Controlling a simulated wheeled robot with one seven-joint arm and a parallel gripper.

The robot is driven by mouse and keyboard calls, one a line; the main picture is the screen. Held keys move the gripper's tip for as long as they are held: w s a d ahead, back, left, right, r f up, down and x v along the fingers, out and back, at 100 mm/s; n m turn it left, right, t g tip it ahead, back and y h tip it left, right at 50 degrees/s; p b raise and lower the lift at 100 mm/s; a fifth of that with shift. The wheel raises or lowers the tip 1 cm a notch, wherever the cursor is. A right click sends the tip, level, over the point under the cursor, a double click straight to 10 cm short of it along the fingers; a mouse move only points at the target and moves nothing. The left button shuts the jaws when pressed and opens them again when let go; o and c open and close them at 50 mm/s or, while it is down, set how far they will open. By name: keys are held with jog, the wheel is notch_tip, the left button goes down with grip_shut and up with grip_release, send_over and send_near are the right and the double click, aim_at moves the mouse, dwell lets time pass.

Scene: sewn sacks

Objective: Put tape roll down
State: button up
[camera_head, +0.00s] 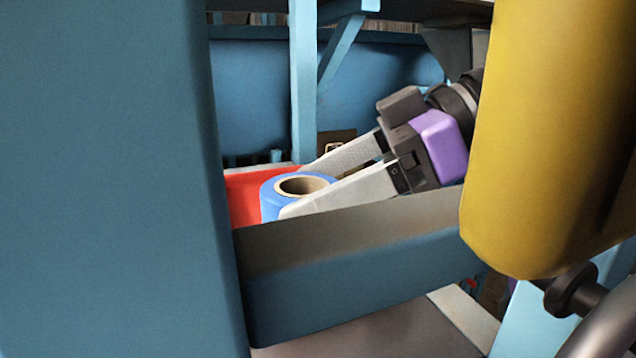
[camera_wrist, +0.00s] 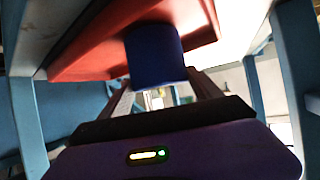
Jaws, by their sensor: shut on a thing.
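The tape roll (camera_head: 270,197) is blue with a brown cardboard core. It stands upright with its open core facing up, at the red surface behind a blue beam in the head view. My gripper (camera_head: 296,190) reaches in from the right with its two pale fingers on either side of the roll, shut on it. In the wrist view the roll (camera_wrist: 155,57) shows as a dark blue block between the fingers (camera_wrist: 158,85), against the red sheet. Whether the roll's underside touches the red surface is hidden by the beam and the near finger.
The red sheet or tray (camera_head: 243,199) lies under and around the roll. A blue beam (camera_head: 360,270) runs along its near side. A wide blue post (camera_head: 110,180) blocks the left. A yellow cylinder (camera_head: 550,130) fills the upper right. A thin blue post (camera_head: 303,80) stands behind.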

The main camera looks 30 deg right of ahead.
jog(key=shift+f, duration=0.15)
jog(key=o, duration=1.6)
jog(key=shift+d+r, duration=0.15)
jog(key=shift+r, duration=0.05)
jog(key=b+v, duration=0.1)
jog(key=v, duration=1)
jog(key=shift+s+d+r+b, duration=0.15)
jog(key=shift+s+d+b, duration=0.05)
jog(key=shift+s+b, duration=0.1)
jog(key=shift+w, duration=0.1)
